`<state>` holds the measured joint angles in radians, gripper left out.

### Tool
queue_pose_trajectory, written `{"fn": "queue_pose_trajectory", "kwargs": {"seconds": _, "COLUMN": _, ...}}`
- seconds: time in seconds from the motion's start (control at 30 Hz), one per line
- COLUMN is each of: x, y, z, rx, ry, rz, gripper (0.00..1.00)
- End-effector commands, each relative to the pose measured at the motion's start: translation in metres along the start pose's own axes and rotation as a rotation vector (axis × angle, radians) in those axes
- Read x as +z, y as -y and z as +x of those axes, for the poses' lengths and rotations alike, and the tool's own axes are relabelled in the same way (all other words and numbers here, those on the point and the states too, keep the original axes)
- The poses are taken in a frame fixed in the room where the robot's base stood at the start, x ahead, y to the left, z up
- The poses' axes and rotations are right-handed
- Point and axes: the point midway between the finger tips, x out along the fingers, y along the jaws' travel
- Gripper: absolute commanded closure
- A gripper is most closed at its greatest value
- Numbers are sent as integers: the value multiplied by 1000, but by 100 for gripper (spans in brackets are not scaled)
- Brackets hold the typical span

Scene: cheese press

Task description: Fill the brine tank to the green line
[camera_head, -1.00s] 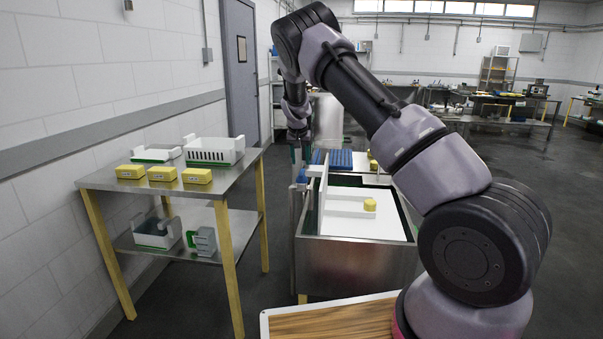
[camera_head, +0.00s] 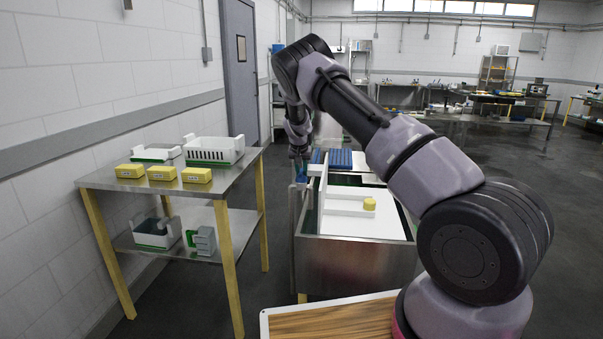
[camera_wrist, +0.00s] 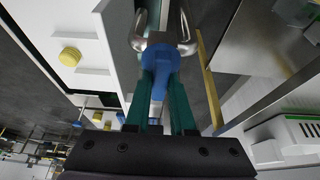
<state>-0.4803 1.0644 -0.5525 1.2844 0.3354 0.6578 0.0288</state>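The steel brine tank (camera_head: 350,262) stands in the middle of the head view. A white board with low walls (camera_head: 350,222) lies over much of its top, and its water level and green line cannot be made out. A blue tap handle (camera_wrist: 159,60) sits on a bent metal pipe (camera_wrist: 165,40) at the tank's left side. My gripper (camera_wrist: 163,82) points at the handle, with one green finger on each side of it. Whether the fingers press on the handle is unclear. In the head view, my gripper (camera_head: 299,170) is low beside the tank's back left corner.
At left, a steel table (camera_head: 222,182) carries several yellow blocks and a white basket (camera_head: 213,150). A wooden board (camera_head: 335,322) is in front.

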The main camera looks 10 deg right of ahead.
Motion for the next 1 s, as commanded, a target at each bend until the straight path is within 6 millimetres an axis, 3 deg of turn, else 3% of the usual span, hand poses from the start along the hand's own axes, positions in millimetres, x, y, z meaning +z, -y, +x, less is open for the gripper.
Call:
{"fn": "queue_pose_trajectory", "kwargs": {"seconds": 0.37, "x": 0, "y": 0, "z": -1, "rx": -26, "ry": 1, "rz": -55, "gripper": 100}}
{"fn": "queue_pose_trajectory", "kwargs": {"seconds": 1.0, "x": 0, "y": -1, "z": 0, "rx": -175, "ry": 1, "rz": -416, "gripper": 100}}
